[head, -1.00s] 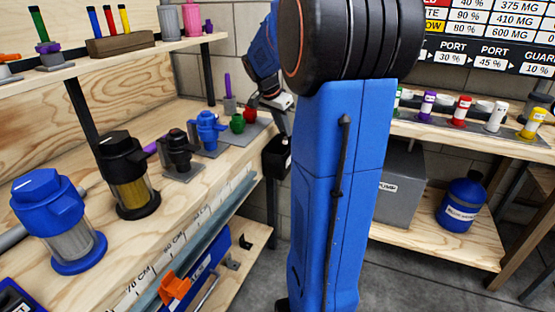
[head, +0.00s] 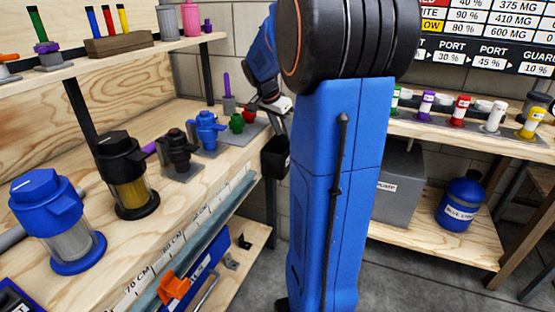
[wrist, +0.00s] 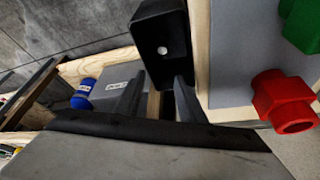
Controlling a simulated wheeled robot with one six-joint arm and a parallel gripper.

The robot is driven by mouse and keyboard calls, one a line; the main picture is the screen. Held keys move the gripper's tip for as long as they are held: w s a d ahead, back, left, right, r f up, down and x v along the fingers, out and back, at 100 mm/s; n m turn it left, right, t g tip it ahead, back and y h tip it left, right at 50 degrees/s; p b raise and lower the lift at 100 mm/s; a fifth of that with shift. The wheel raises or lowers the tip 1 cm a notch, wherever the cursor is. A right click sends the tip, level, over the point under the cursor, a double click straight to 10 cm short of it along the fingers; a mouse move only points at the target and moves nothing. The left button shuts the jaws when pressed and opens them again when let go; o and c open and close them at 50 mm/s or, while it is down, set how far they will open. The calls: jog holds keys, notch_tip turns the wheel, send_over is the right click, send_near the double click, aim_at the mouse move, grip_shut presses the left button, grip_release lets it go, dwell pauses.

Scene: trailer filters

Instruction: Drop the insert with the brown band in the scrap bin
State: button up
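The black bin (head: 275,160) hangs at the right end of the wooden bench, and I take it for the scrap bin. It also shows in the wrist view (wrist: 160,22), just beyond my fingers. A small white round spot (wrist: 162,50) shows against its dark inside; I cannot tell whether it is an insert. My gripper (wrist: 156,100) has its two grey fingers apart, with no held object visible between them. In the head view my gripper (head: 281,122) is just above the bin, partly hidden by my arm. No brown band can be made out.
A red fitting (wrist: 285,102) and a green fitting (wrist: 302,22) stand close beside the bin. Blue (head: 207,130) and black (head: 178,150) filter housings line the bench. A grey pump box (head: 400,185) and blue container (head: 462,203) sit on the low shelf.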

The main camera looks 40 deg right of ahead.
jog(key=v, duration=1.7)
jog(key=shift+a, duration=0.15)
jog(key=s+a+f+n+t+y, duration=0.2)
jog(key=s+a+f+n, duration=0.7)
jog(key=a, duration=0.5)
jog(key=s+a+f+n+t+y, duration=0.2)
jog(key=s+a+f+n, duration=0.7)
jog(key=s+a, duration=0.3)
jog(key=a+f, duration=0.1)
jog(key=a, duration=0.1)
jog(key=shift+s+a+f+t, duration=0.15)
jog(key=shift+a+f+t, duration=0.15)
jog(key=shift+t, duration=0.1)
